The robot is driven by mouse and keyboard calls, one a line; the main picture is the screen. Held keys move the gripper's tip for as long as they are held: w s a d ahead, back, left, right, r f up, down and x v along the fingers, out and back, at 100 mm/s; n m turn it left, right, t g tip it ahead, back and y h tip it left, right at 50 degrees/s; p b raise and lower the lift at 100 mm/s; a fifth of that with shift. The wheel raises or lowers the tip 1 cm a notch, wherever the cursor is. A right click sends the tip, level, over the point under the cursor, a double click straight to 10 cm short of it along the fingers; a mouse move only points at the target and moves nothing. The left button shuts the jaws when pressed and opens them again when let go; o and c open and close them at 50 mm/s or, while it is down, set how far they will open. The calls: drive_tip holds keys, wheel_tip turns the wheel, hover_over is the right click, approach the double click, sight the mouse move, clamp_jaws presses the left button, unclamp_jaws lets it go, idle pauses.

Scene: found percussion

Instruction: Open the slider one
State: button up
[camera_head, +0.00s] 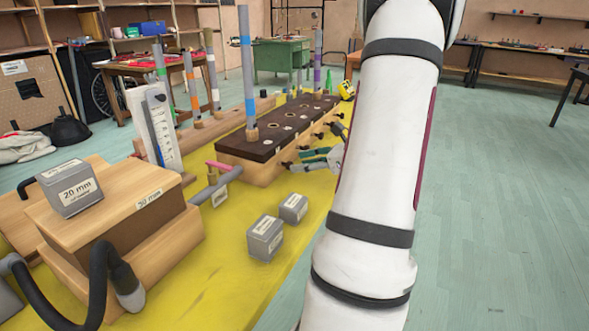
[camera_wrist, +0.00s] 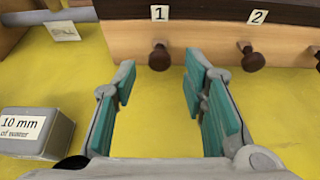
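The slider one knob (camera_wrist: 159,57) is a dark brown round pull on the front of a wooden box, below a label "1" in the wrist view. My gripper (camera_wrist: 160,88) is open, with its green-padded fingers pointing at the box. The knob sits ahead of the gap between the fingertips, and nothing is between the pads. In the head view my gripper (camera_head: 320,157) is beside the front of the long wooden box (camera_head: 245,170) with a dark holed top. I cannot tell whether the fingertips reach around the knob.
A second knob (camera_wrist: 254,59) labelled "2" is to the right of the first. A grey "10 mm" block (camera_wrist: 38,135) lies left of my gripper. Two grey blocks (camera_head: 265,238) rest on the yellow table (camera_head: 215,290). A striped tube (camera_head: 247,70) stands in the box.

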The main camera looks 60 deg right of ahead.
sight(287, 165)
drive_tip(key=shift+b+x, duration=0.3)
drive_tip(key=shift+x, duration=1.3)
